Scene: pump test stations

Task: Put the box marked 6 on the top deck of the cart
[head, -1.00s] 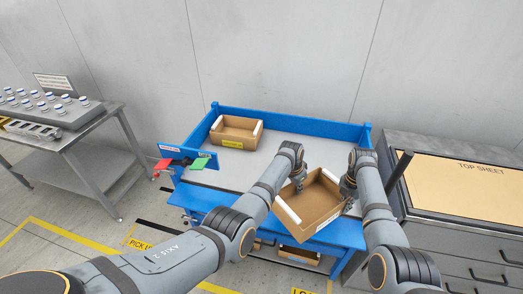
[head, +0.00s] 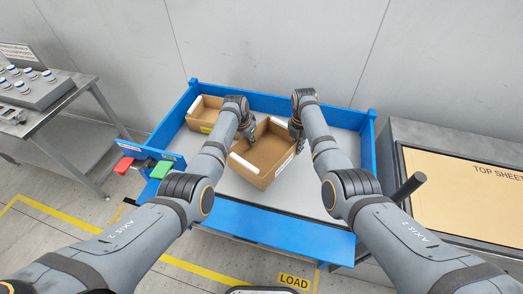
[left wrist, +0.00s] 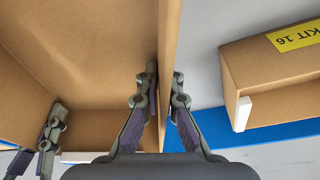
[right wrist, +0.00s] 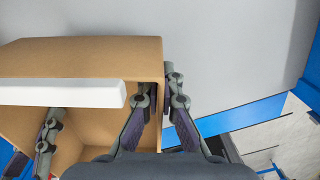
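An open brown cardboard box with white edge strips (head: 262,158) is held between my two grippers above the grey deck of the blue-rimmed cart (head: 350,140). No number is readable on it, and I cannot tell if it touches the deck. My left gripper (head: 248,136) is shut on its left wall; in the left wrist view (left wrist: 163,88) one finger is on each side of the wall. My right gripper (head: 297,138) grips the opposite wall, as the right wrist view shows (right wrist: 160,95).
Another brown box (head: 206,108) stands at the deck's back left; its yellow label reads KIT 16 in the left wrist view (left wrist: 297,36). A drawer cabinet with a TOP SHEET panel (head: 470,195) is right of the cart. A bench (head: 62,100) stands left. The deck's right side is clear.

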